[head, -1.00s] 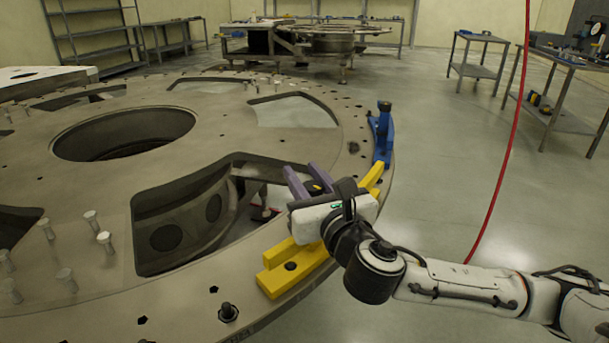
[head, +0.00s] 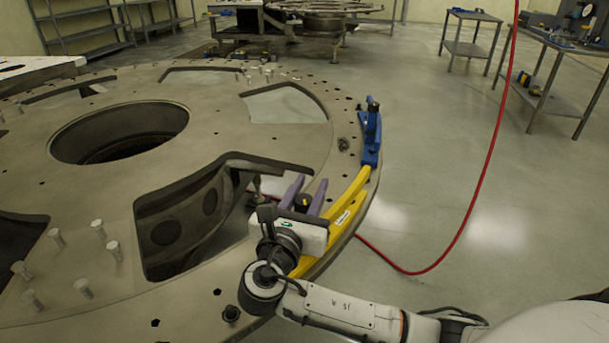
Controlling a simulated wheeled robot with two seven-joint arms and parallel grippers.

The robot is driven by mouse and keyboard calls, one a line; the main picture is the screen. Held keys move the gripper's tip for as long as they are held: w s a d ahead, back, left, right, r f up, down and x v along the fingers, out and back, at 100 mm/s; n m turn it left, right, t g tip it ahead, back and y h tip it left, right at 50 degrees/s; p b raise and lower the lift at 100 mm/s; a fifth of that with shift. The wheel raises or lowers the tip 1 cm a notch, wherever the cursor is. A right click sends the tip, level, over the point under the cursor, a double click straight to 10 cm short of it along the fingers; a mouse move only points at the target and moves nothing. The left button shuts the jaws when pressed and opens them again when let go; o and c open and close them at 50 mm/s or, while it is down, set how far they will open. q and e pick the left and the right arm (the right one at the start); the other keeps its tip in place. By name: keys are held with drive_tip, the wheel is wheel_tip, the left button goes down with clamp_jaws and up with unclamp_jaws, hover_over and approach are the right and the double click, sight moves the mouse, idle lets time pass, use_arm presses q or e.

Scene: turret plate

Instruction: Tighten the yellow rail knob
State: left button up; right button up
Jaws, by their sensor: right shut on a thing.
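The yellow rail (head: 348,202) lies curved along the right rim of the large turret plate (head: 75,200). My right gripper (head: 309,182) is over the rail's inner side, its two purple fingers pointing away toward the far side. A dark knob (head: 302,201) shows between the fingers, and the gripper is shut on it. The gripper's white body and wrist hide the middle of the rail and the knob's base. The rail's near end shows only partly beside my wrist. My left gripper is not in view.
A large cutout opens left of my gripper. Upright pins (head: 98,230) stand on the plate. A red hose (head: 477,195) hangs at right over open floor.

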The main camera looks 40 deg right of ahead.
drive_tip(key=m+g+h, duration=0.1)
drive_tip(key=g, duration=0.1)
drive_tip(key=s+m+g+h, duration=0.1)
drive_tip(key=m+g, duration=0.1)
drive_tip(key=m+g+h, duration=0.1)
drive_tip(key=g, duration=0.1)
drive_tip(key=shift+s+d+m+g, duration=0.15)
drive_tip(key=shift+d+m+g, duration=0.15)
drive_tip(key=shift+g, duration=0.1)
drive_tip(key=m+g, duration=0.1)
drive_tip(key=g, duration=0.1)
drive_tip(key=s+m+g, duration=0.1)
drive_tip(key=m+g, duration=0.1)
drive_tip(key=g, duration=0.1)
drive_tip(key=s+m+g, duration=0.1)
drive_tip(key=m+g, duration=0.1)
drive_tip(key=g, duration=0.1)
drive_tip(key=shift+m+g, duration=0.3)
drive_tip(key=o, duration=1)
drive_tip(key=shift+d, duration=0.1)
drive_tip(key=shift+o, duration=0.2)
drive_tip(key=shift+r, duration=0.1)
wheel_tip(320, 180, up, 10)
